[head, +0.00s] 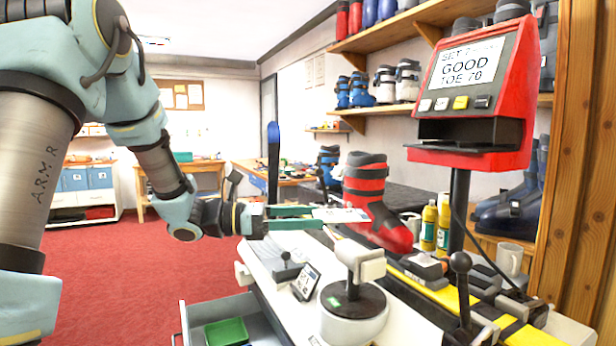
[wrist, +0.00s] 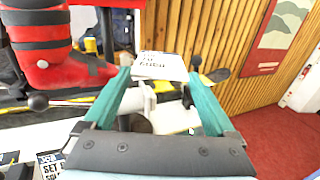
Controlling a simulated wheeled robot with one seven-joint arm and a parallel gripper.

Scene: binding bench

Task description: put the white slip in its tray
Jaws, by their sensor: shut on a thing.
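My gripper (head: 312,217) has teal fingers and is shut on the white slip (head: 342,215), holding it up in the air over the bench, in front of the red boot. In the wrist view the slip (wrist: 160,65) sits between the fingertips, with dark printing on it. A small green tray (head: 226,332) lies in an open grey drawer (head: 188,318) at the lower left of the bench, below and left of my gripper. Its inside looks empty.
A red ski boot (head: 366,190) stands on the bench just beyond the slip. A red display unit (head: 470,95) on a post reads GOOD. A white round device (head: 353,310), a small screen (head: 306,282) and levers crowd the bench. Red floor (head: 110,270) is clear at left.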

